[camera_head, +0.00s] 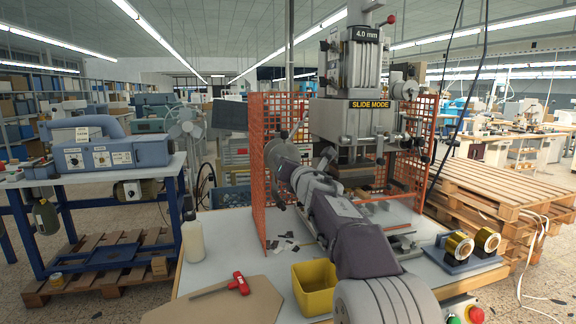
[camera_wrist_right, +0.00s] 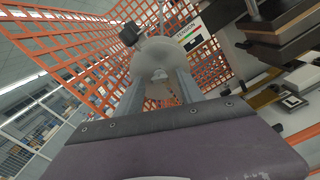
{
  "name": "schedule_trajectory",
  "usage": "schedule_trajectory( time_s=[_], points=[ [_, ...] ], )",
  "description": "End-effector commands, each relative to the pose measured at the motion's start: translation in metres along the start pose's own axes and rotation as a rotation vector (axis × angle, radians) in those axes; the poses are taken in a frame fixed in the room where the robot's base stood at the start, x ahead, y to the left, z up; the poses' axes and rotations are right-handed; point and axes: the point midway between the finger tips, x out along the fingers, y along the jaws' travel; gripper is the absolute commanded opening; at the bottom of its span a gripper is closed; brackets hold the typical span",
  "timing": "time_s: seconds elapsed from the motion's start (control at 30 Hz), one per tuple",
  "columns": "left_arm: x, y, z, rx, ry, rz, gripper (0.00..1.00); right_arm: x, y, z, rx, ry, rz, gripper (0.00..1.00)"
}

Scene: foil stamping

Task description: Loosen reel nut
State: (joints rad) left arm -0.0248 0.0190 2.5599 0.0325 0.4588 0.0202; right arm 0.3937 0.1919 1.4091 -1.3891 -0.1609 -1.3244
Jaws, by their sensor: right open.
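The reel nut cannot be told for sure. A pale grey rounded part (camera_wrist_right: 155,60) sits just beyond and between my right fingers in the right wrist view, with a black knob (camera_wrist_right: 130,33) at its upper left. In the head view a grey round part (camera_head: 280,155) stands at the press's left side, by the orange mesh guard. My right gripper (camera_wrist_right: 160,85) points at it with its fingers apart; it also shows in the head view (camera_head: 308,180). Whether the fingers touch the part cannot be told. My left gripper is out of view.
The press (camera_head: 355,120) stands behind my right arm, with orange mesh (camera_head: 272,115) close by. On the table are a yellow bin (camera_head: 314,288), a red-handled tool (camera_head: 238,284), a bottle (camera_head: 193,240) and two gold foil rolls (camera_head: 459,245) on a stand.

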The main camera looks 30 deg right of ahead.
Motion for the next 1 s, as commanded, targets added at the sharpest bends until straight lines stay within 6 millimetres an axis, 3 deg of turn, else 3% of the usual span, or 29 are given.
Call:
schedule_trajectory(
  time_s=[0.3,0.43,1.0],
  points=[
    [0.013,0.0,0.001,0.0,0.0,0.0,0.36,-0.063,0.0,-0.001,0.0,-0.002,0.0,0.45],
    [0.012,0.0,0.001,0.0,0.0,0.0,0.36,-0.08,-0.001,0.0,0.0,-0.001,-0.001,0.45],
    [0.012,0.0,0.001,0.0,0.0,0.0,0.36,-0.085,-0.001,-0.001,0.0,0.0,0.0,0.45]
  ],
)
